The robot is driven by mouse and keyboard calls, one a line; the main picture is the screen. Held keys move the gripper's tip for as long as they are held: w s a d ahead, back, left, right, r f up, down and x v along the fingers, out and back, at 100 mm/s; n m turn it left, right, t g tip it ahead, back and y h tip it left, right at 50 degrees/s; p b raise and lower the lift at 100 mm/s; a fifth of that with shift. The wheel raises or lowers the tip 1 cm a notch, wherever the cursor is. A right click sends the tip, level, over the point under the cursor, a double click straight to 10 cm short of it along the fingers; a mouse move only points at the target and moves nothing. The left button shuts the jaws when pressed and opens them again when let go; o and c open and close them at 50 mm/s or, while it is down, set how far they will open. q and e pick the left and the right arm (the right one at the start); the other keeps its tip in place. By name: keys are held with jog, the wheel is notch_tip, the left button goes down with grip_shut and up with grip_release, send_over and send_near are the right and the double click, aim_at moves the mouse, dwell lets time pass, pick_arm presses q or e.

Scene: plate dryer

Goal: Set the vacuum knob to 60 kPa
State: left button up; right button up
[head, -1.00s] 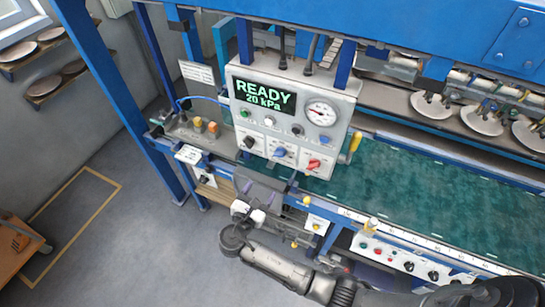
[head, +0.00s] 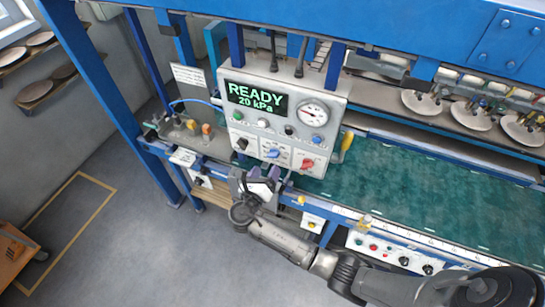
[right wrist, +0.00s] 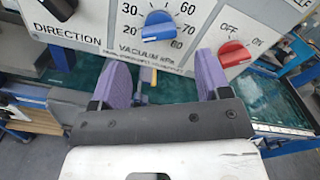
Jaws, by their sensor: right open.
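The blue vacuum knob (right wrist: 158,22) is on the white control panel, above the "VACUUM kPa" label and inside a printed scale; numbers such as 20, 30, 60 and 80 show around it. It also shows in the head view (head: 273,153), between a black knob (head: 242,144) and a red knob (head: 307,164). The panel's display (head: 256,99) reads "READY 20 kPa". My right gripper (right wrist: 162,64) is open and empty, its purple fingers apart, below the blue knob and not touching it. In the head view it (head: 264,180) is just below the panel. My left gripper is not in view.
A round gauge (head: 312,113) and small buttons sit above the knobs. A yellow handle (head: 346,143) stands at the panel's right edge. The green conveyor belt (head: 420,190) runs to the right. The red OFF knob (right wrist: 230,53) is close to the right finger.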

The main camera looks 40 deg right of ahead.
aim_at(274, 154)
jog(key=shift+p+x, duration=0.35)
jog(key=shift+x, duration=2.8)
jog(key=shift+c, duration=0.3)
jog(key=c, duration=0.9)
jog(key=shift+o, duration=0.2)
